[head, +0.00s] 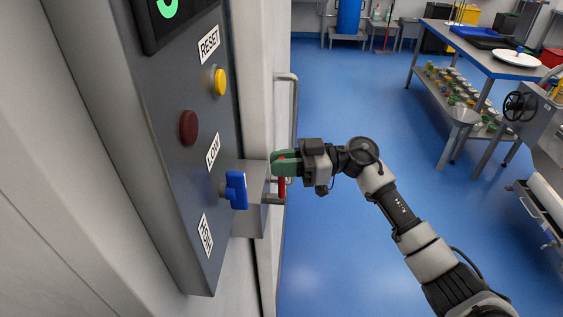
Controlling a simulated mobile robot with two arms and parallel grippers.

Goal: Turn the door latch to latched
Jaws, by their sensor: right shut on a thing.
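The door latch has a red handle (282,187) beside a light grey bracket (252,200) at the door's edge. The part of the red handle that shows hangs roughly upright below my fingers. My right gripper (284,164), with green fingers, comes in from the right and is shut on the red handle. The fingers hide the upper part of the handle, and I cannot tell the latch's exact position. My left gripper is not in view.
The grey control panel (180,190) at left carries a yellow button (217,82), a dark red button (188,127) and a blue knob (237,190) close to my gripper. A long door pull (294,100) is behind. Blue floor (370,95) is open; a table (480,58) stands far right.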

